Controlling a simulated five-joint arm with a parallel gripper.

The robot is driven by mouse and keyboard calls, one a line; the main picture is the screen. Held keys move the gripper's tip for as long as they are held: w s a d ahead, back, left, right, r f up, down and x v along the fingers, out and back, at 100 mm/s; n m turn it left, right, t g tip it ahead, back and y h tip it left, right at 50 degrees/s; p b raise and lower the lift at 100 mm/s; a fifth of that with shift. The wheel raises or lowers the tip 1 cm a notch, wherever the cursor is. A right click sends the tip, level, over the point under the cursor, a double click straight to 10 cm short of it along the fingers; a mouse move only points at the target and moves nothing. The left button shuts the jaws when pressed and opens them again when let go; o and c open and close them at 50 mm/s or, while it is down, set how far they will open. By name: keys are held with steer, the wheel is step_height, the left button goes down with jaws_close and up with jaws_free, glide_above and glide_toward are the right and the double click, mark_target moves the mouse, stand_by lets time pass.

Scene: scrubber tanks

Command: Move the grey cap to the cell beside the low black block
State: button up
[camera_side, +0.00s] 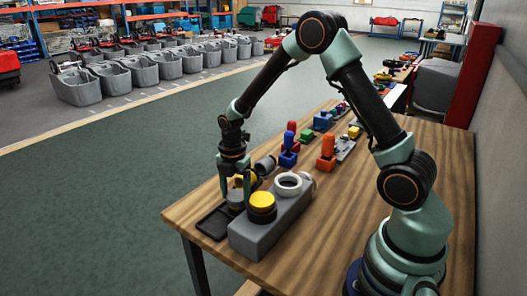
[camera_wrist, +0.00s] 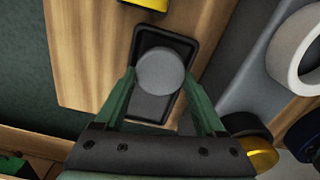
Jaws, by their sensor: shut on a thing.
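The grey cap (camera_wrist: 160,72) is round and sits between the two green fingers of my gripper (camera_wrist: 160,77) in the wrist view. The gripper is shut on it. In the side view my gripper (camera_side: 238,190) points down with the grey cap (camera_side: 236,199) low at its tips. Below is a shallow black tray with a raised rim (camera_side: 212,224); the tray (camera_wrist: 152,108) also shows behind the cap in the wrist view. I cannot tell whether the cap touches the tray floor. I cannot make out a separate low black block.
A grey block (camera_side: 262,236) stands right beside the tray, with a yellow-topped black cap (camera_side: 262,202) and a white ring (camera_side: 288,184) on it. Blue, red and orange pieces (camera_side: 327,150) stand farther back. The wooden tabletop (camera_side: 340,210) is bare at right.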

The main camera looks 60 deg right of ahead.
mark_target(236, 196)
steer(key=shift+f, duration=0.15)
steer(key=o, duration=1.6)
step_height(236, 196, up, 11)
steer(key=shift+s+a+r+m+t, duration=0.85)
steer(key=shift+s+r+m, duration=1.3)
steer(key=shift+m, duration=1.2)
steer(key=shift+s+a+r+m+t, duration=0.5)
steer(key=shift+s+r+m+t, duration=0.75)
steer(key=shift+s+m, duration=1.8)
steer(key=shift+s+a+r+m+t, duration=0.7)
steer(key=shift+s+r+m, duration=1.35)
steer(key=shift+m, duration=1.65)
steer(key=shift+r, duration=0.1)
